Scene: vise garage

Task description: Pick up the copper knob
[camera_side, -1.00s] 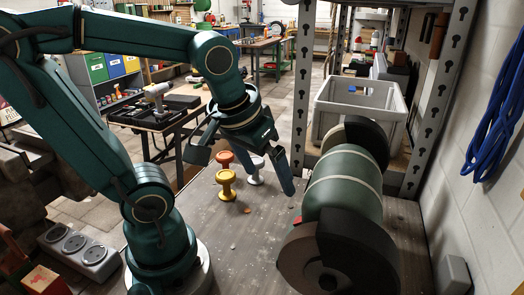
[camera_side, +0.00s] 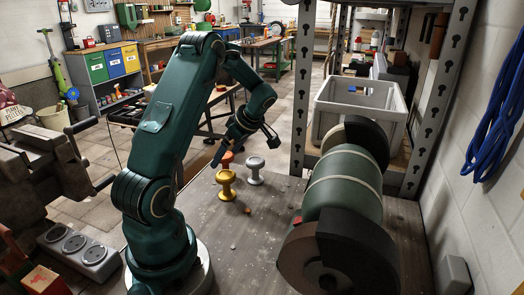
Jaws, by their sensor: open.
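The copper knob (camera_side: 228,159) stands on the bench in the side view, behind the gold knob (camera_side: 227,188). The gold knob hides its lower part. A silver knob (camera_side: 255,173) stands just to their right. My gripper (camera_side: 244,151) is open and empty, its fingers spread wide above and around the copper knob's area. The left finger reaches down close to the copper knob's left side, and the right finger is over the silver knob's far side. I cannot tell whether either finger touches a knob.
A green bench grinder (camera_side: 345,190) stands to the right on the bench. A grey crate (camera_side: 360,108) sits on the shelf behind it. The bench front centre is mostly clear.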

